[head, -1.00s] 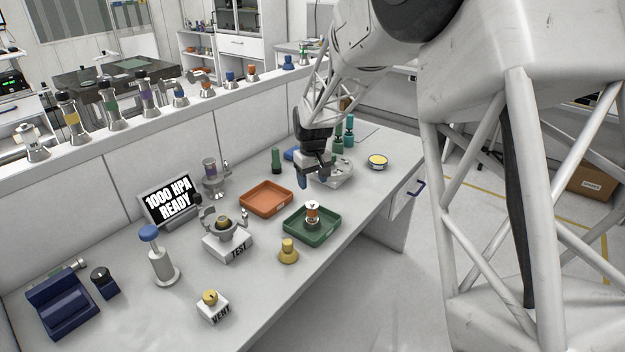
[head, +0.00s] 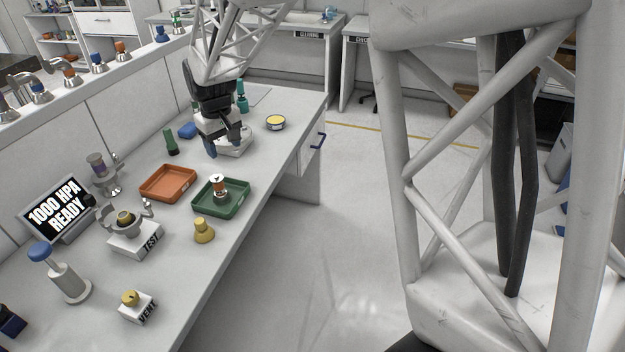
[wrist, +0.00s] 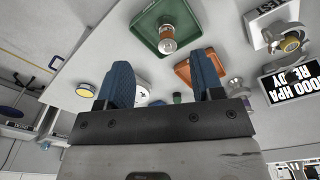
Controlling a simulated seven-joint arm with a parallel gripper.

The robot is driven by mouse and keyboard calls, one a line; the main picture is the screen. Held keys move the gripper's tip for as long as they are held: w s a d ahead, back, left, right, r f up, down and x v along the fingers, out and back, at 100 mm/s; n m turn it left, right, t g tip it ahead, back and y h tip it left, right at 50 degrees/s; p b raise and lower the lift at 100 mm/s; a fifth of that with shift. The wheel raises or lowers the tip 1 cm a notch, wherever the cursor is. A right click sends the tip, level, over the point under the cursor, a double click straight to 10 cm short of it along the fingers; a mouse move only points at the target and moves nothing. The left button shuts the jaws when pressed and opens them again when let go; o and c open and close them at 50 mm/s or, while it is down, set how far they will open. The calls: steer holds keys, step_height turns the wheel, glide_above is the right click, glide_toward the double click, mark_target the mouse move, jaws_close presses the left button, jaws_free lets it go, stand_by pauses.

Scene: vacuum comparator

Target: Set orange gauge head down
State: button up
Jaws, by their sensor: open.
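The orange gauge head (head: 217,184), an orange cylinder with a metal base, stands upright in the green tray (head: 239,208). In the wrist view the orange gauge head (wrist: 167,38) shows on the green tray (wrist: 140,24), above and apart from my fingers. My gripper (head: 225,146) is open and empty, raised beyond the green tray near a white rounded fixture (head: 236,143). In the wrist view my gripper (wrist: 163,66) shows its two blue fingers spread with nothing between them.
An orange tray (head: 168,184) lies left of the green one. A yellow fitting (head: 203,230), the TEST stand (head: 136,239) and the VENT block (head: 138,308) stand nearer. A green cylinder (head: 171,142) and a yellow-topped tin (head: 276,122) stand farther back. The table's right edge is close to the green tray.

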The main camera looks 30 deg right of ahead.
steer(key=s+d+r+m+t, duration=0.15)
steer(key=s+r, duration=0.25)
steer(key=s, duration=0.5)
steer(key=s+d+r+g, duration=0.15)
steer(key=s+r, duration=0.25)
steer(key=s, duration=0.6)
steer(key=s+d+m+t, duration=0.2)
steer(key=s, duration=1.5)
steer(key=shift+d+f, duration=0.2)
steer(key=shift+f, duration=0.25)
